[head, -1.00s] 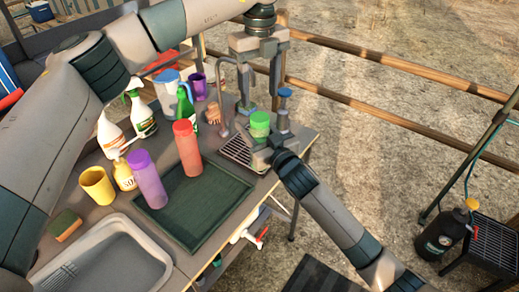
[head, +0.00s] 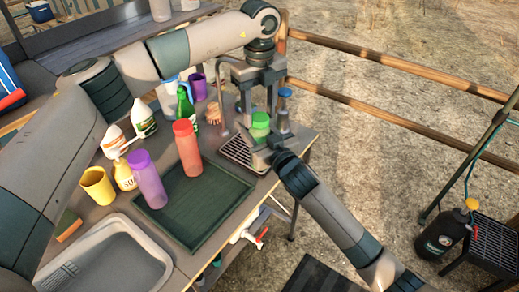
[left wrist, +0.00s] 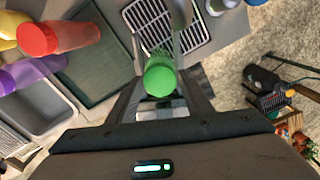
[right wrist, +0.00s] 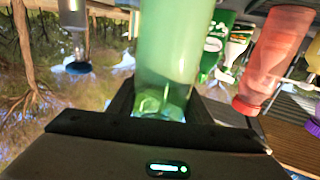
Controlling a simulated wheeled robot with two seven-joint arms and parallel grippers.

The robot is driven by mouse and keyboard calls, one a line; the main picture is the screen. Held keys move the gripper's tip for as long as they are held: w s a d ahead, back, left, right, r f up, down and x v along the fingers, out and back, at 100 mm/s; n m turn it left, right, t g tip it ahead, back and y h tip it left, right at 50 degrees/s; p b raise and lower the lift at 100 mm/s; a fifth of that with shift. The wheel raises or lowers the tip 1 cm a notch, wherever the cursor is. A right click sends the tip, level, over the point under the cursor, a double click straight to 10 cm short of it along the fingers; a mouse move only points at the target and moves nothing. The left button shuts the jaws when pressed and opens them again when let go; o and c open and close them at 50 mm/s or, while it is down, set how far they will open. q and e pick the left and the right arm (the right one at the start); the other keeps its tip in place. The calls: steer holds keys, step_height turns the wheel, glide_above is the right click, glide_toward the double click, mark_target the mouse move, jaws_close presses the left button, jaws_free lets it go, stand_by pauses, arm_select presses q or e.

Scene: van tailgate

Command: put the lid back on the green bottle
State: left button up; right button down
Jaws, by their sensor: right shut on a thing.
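The green bottle (head: 258,131) stands upright over the slatted drain at the counter's far right end. It also shows large and translucent in the right wrist view (right wrist: 175,45). Its bright green round top, seemingly the lid (left wrist: 160,77), shows from above; I cannot tell whether it is seated or loose. My right gripper (head: 262,152) is shut on the bottle from the front right. My left gripper (head: 259,112) points down over the top, with its open fingers on either side of it in the left wrist view. Contact there is unclear.
Red (head: 187,148) and purple (head: 147,180) bottles stand left. The dark green mat (head: 200,208) has a clear front part. A basin (head: 110,262) lies at lower left.

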arm_select(q)
steer(key=c, duration=0.7)
steer(key=shift+m, duration=0.3)
